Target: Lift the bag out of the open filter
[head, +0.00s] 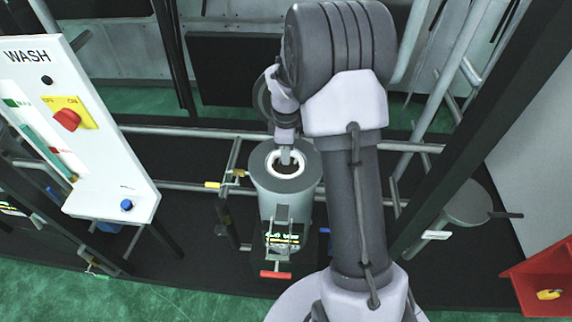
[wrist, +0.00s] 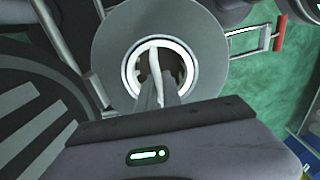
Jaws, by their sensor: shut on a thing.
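The open filter (head: 266,186) is a grey upright cylinder with a wide flat rim in the middle of the head view. Its round mouth also shows in the wrist view (wrist: 108,62). The bag (head: 268,164) shows as a white ring in that mouth with a dark hollow; in the wrist view a pale handle strap crosses the ring (wrist: 129,72). The bag's body is hidden inside the filter. My gripper (head: 285,158) points down into the mouth. Its fingers (wrist: 172,92) are shut on the bag's handle.
A white WASH panel (head: 90,130) with a red knob (head: 67,120) stands at left. Pipes and frame bars surround the filter. A red-handled clamp (head: 277,274) hangs at its front. A red bin (head: 535,280) is at lower right. The space above the mouth holds my arm.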

